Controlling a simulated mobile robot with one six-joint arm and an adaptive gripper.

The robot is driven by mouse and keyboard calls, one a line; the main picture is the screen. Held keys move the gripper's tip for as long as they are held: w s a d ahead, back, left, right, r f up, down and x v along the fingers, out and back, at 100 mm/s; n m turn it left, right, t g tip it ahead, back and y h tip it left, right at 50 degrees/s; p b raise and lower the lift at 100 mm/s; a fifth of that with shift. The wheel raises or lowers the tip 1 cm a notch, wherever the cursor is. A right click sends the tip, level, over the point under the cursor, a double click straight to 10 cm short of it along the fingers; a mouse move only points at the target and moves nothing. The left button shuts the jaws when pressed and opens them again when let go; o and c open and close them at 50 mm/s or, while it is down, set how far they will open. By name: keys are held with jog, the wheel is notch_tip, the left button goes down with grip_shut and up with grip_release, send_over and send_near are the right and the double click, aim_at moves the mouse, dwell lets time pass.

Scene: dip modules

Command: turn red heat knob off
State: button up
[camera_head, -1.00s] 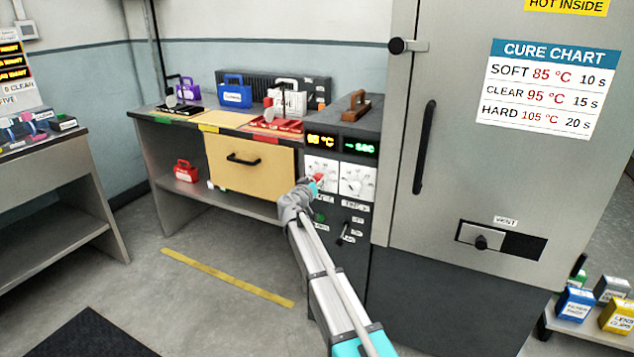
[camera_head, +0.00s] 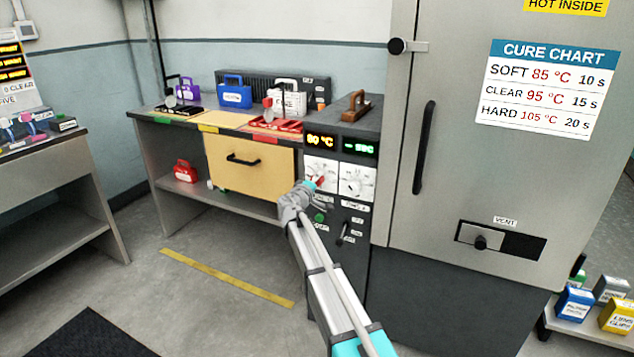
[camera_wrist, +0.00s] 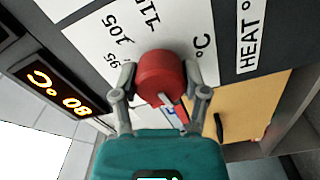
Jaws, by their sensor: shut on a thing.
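The red heat knob (camera_wrist: 162,78) sits on a white dial plate (camera_wrist: 105,50) marked with numbers such as 95 and 105. The knob also shows in the head view as a small bit of red (camera_head: 319,180), mostly hidden by my gripper. My gripper (camera_wrist: 161,88) is shut on the knob, one finger on each side of it. The orange display (camera_head: 320,141) above the dial reads about 80 °C, and the wrist view shows the same display (camera_wrist: 57,90).
A second white dial (camera_head: 357,181) sits close to the right, under a green display (camera_head: 359,147). A green button (camera_head: 320,217) and a lever (camera_head: 343,234) lie below. The yellow drawer (camera_head: 250,172) is to the left, the tall cabinet door (camera_head: 450,200) to the right.

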jog(key=shift+w+n, duration=0.1)
jog(key=shift+n, duration=0.4)
jog(key=o, duration=1.1)
jog(key=shift+o, duration=0.2)
jog(key=v, duration=1.2)
jog(key=shift+d, duration=0.1)
